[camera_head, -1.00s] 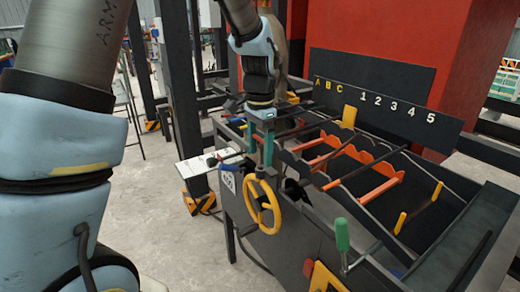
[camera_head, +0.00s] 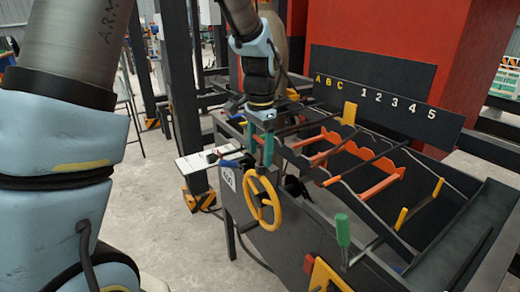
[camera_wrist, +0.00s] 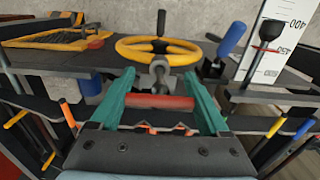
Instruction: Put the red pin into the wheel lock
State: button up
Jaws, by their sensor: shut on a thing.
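The red pin (camera_wrist: 160,102) lies crosswise between the green fingers of my gripper (camera_wrist: 160,77) in the wrist view, gripped between them. The handwheel (camera_wrist: 157,50) also shows ahead of the fingertips in the wrist view. A grey metal piece (camera_wrist: 160,74) at its hub, perhaps the wheel lock, shows between the fingertips, beyond the pin. The pin looks apart from it; its hole cannot be made out.
A blue handle (camera_wrist: 232,39) and a white scale plate (camera_wrist: 276,42) stand right of the wheel in the wrist view. A green handle (camera_head: 342,230) stands upright at the bench front. Orange notched bars (camera_head: 345,155) and dark rods lie right of my gripper.

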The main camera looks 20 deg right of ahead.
aim_at(260, 165)
jog(key=shift+f+b, duration=1.25)
jog(key=shift+f, duration=1.1)
jog(key=o, duration=1.3)
notch_tip(260, 165, up, 11)
jog(key=shift+f+b, duration=0.1)
jog(key=shift+b, duration=0.8)
jog(key=s+a+f+n, duration=0.1)
jog(key=a+f+n, duration=0.2)
jog(key=a, duration=0.7)
jog(key=s+a+f+n+t, duration=0.1)
jog(key=a+f+n, duration=0.2)
jog(key=a+n, duration=0.4)
jog(key=s+a+f+n, duration=0.2)
jog(key=a+f+n, duration=0.2)
jog(key=a, duration=0.9)
jog(key=shift+n+t, duration=0.3)
jog(key=shift+n, duration=0.1)
